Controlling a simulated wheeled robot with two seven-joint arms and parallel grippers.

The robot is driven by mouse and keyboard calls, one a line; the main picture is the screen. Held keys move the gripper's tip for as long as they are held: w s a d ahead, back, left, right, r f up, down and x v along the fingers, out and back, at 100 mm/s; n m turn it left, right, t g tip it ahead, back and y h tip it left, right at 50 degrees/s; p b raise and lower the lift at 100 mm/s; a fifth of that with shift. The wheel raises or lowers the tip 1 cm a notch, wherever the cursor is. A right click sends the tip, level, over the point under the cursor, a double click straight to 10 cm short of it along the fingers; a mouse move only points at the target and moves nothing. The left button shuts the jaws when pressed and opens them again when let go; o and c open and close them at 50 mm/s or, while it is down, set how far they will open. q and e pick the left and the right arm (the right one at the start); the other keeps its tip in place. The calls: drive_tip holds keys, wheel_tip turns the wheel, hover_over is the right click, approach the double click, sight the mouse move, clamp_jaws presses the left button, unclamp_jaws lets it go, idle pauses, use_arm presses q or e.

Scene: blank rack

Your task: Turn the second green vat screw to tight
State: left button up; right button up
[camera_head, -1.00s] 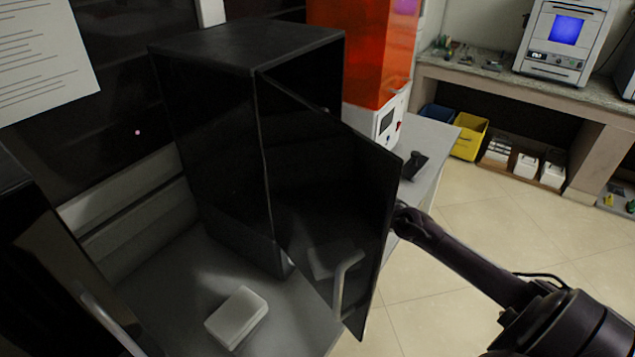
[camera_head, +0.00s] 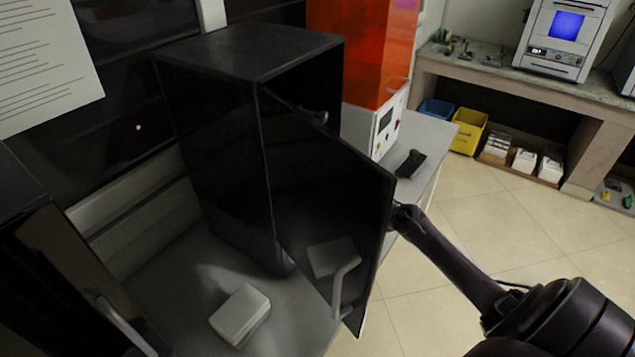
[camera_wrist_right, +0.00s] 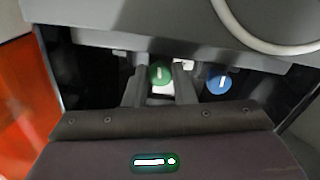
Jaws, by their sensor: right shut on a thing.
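A blue knob (camera_wrist_right: 218,83) sits to the right, apart from the fingers. I cannot tell from this view which green screw in order this is. In the head view my right arm (camera_head: 450,262) reaches behind the open black door (camera_head: 335,215), which hides the gripper and screws. My left gripper is not in view.
The black cabinet (camera_head: 215,150) stands left of the door, with a white block (camera_head: 240,312) on the grey surface before it. An orange-covered machine (camera_head: 365,50) and a dark object (camera_head: 411,163) are on the table behind. Open floor (camera_head: 500,235) lies to the right.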

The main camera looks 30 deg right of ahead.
drive_tip(key=shift+m+p, duration=0.35)
drive_tip(key=shift+m, duration=0.85)
drive_tip(key=shift+f, duration=0.1)
drive_tip(key=o, duration=1)
drive_tip(key=shift+s+d, duration=0.2)
drive_tip(key=shift+s, duration=0.35)
drive_tip(key=b+v, duration=0.1)
drive_tip(key=v, duration=0.5)
drive_tip(key=shift+s+d, duration=0.15)
drive_tip(key=shift+s, duration=0.15)
